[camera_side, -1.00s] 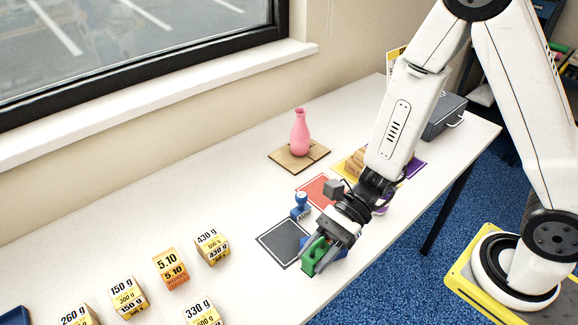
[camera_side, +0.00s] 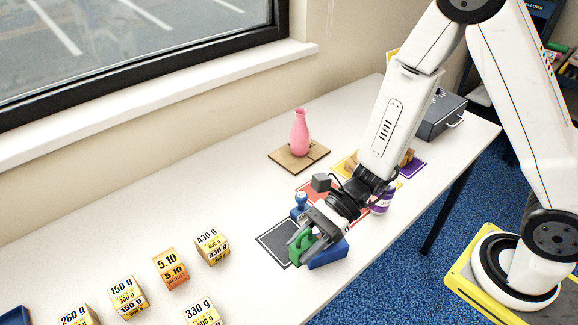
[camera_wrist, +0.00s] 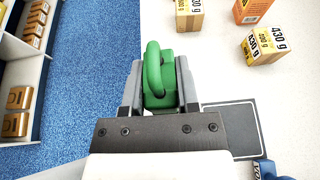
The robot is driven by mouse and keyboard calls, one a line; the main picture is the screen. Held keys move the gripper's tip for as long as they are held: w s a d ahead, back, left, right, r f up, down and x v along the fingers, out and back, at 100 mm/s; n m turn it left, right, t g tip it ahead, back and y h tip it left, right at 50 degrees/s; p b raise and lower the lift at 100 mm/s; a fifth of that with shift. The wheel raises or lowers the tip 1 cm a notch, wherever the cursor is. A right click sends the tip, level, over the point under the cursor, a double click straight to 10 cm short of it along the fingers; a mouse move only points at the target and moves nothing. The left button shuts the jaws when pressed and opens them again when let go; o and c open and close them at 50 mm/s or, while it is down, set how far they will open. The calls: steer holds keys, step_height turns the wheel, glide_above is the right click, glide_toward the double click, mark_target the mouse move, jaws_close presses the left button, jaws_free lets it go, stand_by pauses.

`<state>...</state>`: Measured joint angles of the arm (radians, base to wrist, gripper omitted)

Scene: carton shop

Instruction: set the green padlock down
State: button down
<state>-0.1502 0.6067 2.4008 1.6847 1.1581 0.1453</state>
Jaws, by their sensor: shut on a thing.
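The green padlock (camera_side: 299,246) is between the fingers of my gripper (camera_side: 308,244), which is shut on it. In the side view it shows over the dark grey mat (camera_side: 272,241) with a white outline, near the mat's right part; I cannot tell whether it touches the mat. In the wrist view the padlock (camera_wrist: 160,75) sits between both fingers of my gripper (camera_wrist: 160,88), its shackle towards the camera. The mat (camera_wrist: 238,122) shows there to the right of the gripper.
A blue box (camera_side: 328,256) is right beside the gripper, and a blue stamp (camera_side: 300,204) stands behind it. A red mat and a purple-labelled jar (camera_side: 381,203) are further right. Small weight-marked cartons (camera_side: 212,246) stand at left. A pink vase (camera_side: 300,133) stands on a wooden board.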

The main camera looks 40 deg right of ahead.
steer(key=w+m+t+h, duration=0.3)
steer(key=w+m+t, duration=0.5)
steer(key=w, duration=1.4)
steer(key=shift+r+m+t+h, duration=0.4)
steer(key=shift+t, duration=0.3)
steer(key=shift+a, duration=0.1)
glide_above(200, 204)
steer(key=s, duration=0.2)
steer(key=f, duration=0.8)
steer(key=shift+w+d, duration=0.25)
steer(key=shift+w+a+f, duration=0.2)
steer(key=shift+w+f, duration=0.4)
steer(key=shift+f, duration=0.15)
steer(key=shift+f, duration=0.1)
steer(key=shift+w+f, duration=0.2)
steer(key=shift+f, duration=1.45)
steer(key=shift+f, duration=0.1)
